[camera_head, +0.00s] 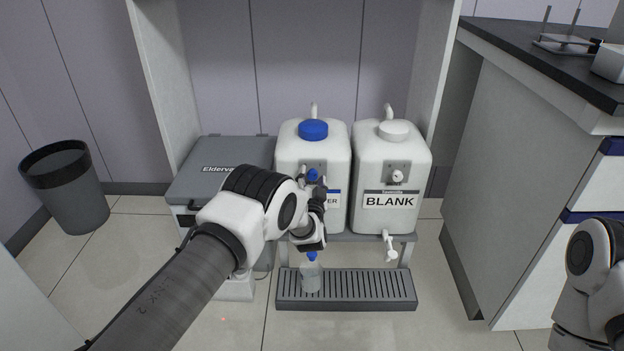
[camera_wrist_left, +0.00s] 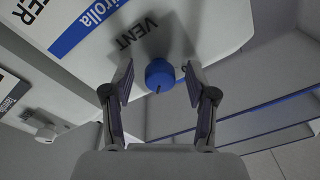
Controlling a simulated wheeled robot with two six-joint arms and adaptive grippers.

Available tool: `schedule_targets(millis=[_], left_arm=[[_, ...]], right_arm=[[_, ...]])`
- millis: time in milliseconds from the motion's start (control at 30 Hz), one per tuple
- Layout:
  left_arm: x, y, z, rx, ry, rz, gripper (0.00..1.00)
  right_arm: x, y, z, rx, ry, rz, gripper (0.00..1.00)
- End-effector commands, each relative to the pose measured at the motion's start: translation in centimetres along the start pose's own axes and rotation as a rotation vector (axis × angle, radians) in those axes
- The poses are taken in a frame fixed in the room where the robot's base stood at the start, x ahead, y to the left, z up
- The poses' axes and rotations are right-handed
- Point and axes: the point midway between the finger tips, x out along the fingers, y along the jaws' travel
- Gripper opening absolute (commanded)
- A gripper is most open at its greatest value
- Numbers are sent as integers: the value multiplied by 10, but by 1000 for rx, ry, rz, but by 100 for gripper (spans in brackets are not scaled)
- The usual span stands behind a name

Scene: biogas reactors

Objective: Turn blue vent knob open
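The blue vent knob (camera_wrist_left: 160,75) sits on a grey plate marked VENT on the left white tank. It shows in the head view (camera_head: 312,175) just above my left gripper. My left gripper (camera_wrist_left: 158,82) is open, with one finger on each side of the knob; I cannot tell whether either finger touches it. In the head view my left gripper (camera_head: 316,186) is partly hidden by its own wrist in front of the left tank (camera_head: 338,160). My right arm shows at the lower right edge, but its gripper is out of view.
The BLANK tank (camera_head: 391,160) with a white cap stands right of the left tank. A small bottle (camera_head: 311,278) stands on the slotted drip tray (camera_head: 350,302) below. A grey box (camera_head: 215,180) is at left, a bin (camera_head: 65,190) farther left, a dark-topped bench (camera_head: 540,60) at right.

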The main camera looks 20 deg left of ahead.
Motion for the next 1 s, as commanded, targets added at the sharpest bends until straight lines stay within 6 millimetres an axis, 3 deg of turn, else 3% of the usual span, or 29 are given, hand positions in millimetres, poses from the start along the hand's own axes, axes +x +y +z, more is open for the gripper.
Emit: schedule_targets(millis=[133,233,600,733,1000], left_arm=[[-6,1,0,0,-1,2,57],[-22,2,0,2,-2,3,57],[-108,1,0,2,-2,3,57],[-119,0,0,1,0,1,57],[-120,0,0,0,0,0,57]], right_arm=[[0,0,0,0,0,0,0],[0,0,0,0,0,0,0],[0,0,0,0,0,0,0],[0,0,0,0,0,0,0],[0,0,0,0,0,0,0]])
